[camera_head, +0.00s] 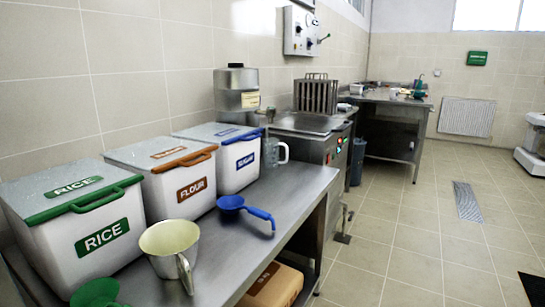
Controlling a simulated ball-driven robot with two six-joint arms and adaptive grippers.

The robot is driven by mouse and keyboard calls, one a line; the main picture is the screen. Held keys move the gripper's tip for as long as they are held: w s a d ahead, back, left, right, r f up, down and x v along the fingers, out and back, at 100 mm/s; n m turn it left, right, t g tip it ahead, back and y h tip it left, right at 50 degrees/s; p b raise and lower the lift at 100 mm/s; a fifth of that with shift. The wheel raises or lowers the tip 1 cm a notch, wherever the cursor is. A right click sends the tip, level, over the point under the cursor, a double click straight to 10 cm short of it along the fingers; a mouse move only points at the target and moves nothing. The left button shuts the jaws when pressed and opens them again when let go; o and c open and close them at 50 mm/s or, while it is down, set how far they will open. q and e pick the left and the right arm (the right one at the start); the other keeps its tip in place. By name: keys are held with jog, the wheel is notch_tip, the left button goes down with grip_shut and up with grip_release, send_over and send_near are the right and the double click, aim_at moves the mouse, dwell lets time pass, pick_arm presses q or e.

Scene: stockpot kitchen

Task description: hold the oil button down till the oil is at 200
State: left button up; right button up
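A steel tank (228,102) with a dark cap and a pale yellow label stands by the wall beyond the bins. A clear jug (271,153) with a handle stands near it at the far end of the bench. A steel unit (308,146) stands beyond the bench, with small green and red buttons (340,146) on its front. I cannot tell which button is for oil, and no oil level or reading is legible. Neither of my grippers is in view.
The steel bench (240,232) holds a rice bin (75,220), a flour bin (160,174), a sugar bin (232,160), a cream metal jug (168,245) and a blue scoop (240,206). A grey control box (298,30) hangs on the wall. The tiled floor (400,255) at right is mostly clear.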

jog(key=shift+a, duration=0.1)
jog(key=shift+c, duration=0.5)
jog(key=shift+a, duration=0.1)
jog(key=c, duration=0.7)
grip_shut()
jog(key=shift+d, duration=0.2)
